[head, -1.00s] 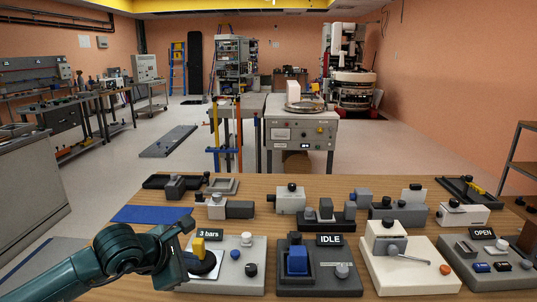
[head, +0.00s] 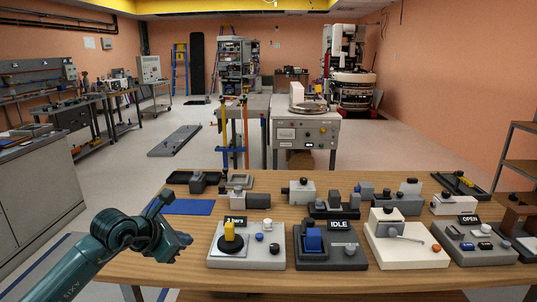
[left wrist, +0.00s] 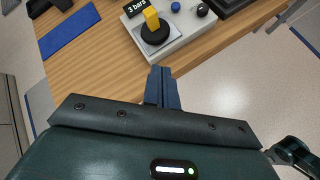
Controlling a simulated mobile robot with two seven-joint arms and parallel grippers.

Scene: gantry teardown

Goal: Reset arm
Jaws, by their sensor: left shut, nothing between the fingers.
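My left gripper (head: 182,238) is over the left front edge of the wooden bench (head: 185,265) in the head view. It is left of the light-grey "3 bars" unit (head: 262,262) and apart from it. In the left wrist view its two fingers (left wrist: 163,86) are together and empty. The unit has a yellow knob (head: 229,230) on a black round base, and the knob also shows in the left wrist view (left wrist: 151,18). My right gripper is not in the head view.
On the bench stand a dark "IDLE" unit (head: 330,257) with a blue rocker, a white lever unit (head: 408,253) and a grey "OPEN" unit (head: 480,252). Several smaller devices stand behind them. A blue mat (head: 188,207) lies at the back left. The floor left of the bench is open.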

